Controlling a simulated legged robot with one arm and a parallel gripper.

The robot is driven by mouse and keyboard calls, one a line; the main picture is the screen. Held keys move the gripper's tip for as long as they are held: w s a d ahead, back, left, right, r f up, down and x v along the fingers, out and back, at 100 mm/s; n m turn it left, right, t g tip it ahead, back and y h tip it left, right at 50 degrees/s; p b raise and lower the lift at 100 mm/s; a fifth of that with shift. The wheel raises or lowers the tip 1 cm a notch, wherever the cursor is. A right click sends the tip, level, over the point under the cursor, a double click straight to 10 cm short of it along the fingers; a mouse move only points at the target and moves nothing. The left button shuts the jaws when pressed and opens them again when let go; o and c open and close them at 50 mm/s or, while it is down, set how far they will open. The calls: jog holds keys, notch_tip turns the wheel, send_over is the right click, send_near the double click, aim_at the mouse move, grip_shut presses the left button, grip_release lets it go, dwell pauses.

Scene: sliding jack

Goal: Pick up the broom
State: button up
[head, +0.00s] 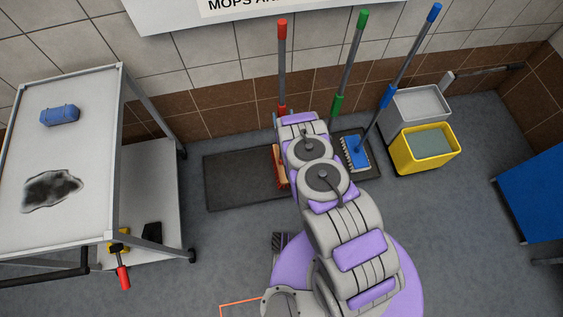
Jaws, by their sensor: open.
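Three long-handled tools lean upright on the wall. One has a red grip (282,30) and an orange-brown head (280,167), partly hidden by my arm. One has a green grip (362,20), its lower end hidden behind my arm. One has a blue grip (433,13) and a blue head with pale bristles (354,152). I cannot tell for sure which is the broom. My gripper (299,117) is at the arm's far end, beside the red-gripped pole in the picture. It is open; its fingers are mostly hidden and contact is unclear.
A dark mat (232,180) lies under the tools. A grey bin (418,102) and a yellow bucket (424,148) stand to the right. A metal cart (85,100) stands at left, a blue object (540,190) at right. Floor between is clear.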

jog(key=shift+b+x, duration=0.95)
jog(key=shift+x, duration=1.65)
jog(key=shift+a+r, duration=0.1)
jog(key=shift+r, duration=0.05)
jog(key=shift+c, duration=0.5)
grip_shut()
